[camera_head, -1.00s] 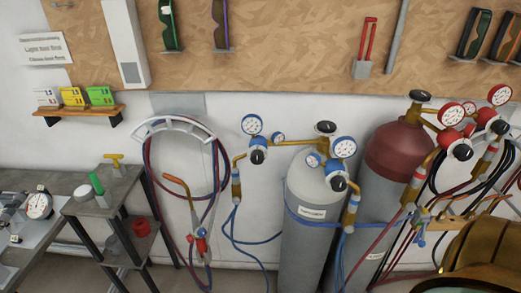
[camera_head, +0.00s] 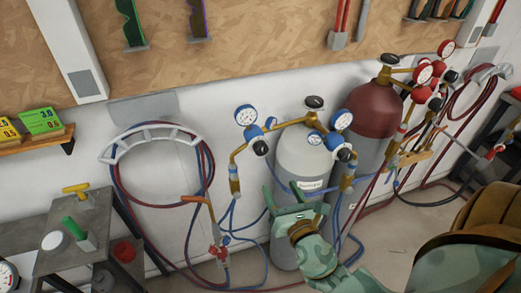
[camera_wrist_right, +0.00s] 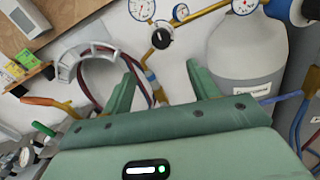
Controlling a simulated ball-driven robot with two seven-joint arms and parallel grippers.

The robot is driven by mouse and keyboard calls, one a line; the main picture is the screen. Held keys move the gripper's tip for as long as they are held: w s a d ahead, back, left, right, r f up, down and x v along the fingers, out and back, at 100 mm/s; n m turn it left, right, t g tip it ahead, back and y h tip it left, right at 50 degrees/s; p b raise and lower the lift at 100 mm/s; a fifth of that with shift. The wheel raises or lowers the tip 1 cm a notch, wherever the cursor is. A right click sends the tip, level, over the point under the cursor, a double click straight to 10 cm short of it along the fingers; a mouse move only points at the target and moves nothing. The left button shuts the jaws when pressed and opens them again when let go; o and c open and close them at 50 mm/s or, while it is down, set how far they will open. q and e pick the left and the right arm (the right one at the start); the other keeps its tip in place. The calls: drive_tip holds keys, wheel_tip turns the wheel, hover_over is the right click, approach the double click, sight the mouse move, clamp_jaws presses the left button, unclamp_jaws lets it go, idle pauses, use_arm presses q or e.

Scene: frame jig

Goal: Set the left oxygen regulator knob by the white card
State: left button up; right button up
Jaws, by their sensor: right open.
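The left oxygen regulator, with blue-rimmed gauges (camera_head: 245,115) and brass pipe, hangs left of the grey cylinder (camera_head: 300,160). Its black knob (camera_head: 260,148) has a pale mark; it also shows in the right wrist view (camera_wrist_right: 162,38). My right gripper (camera_head: 283,192) is open and empty, below the knob and in front of the cylinder. In the right wrist view its two fingers (camera_wrist_right: 161,65) stand apart, with the knob beyond them, touching neither. The white card is out of the head view; in the wrist view the cards at the left edge are too small to read. My left gripper is not in view.
A second blue regulator (camera_head: 342,120) is close right of the first. A hose rack (camera_head: 150,135), loose hoses and a red-topped cylinder (camera_head: 375,110) flank the grey one.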

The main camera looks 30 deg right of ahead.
sight(262, 152)
drive_tip(key=p+x, duration=0.1)
drive_tip(key=x, duration=1.5)
drive_tip(key=shift+w+d+p, duration=0.1)
drive_tip(key=shift+p, duration=0.25)
drive_tip(key=shift+c, duration=0.2)
drive_tip(key=c, duration=0.9)
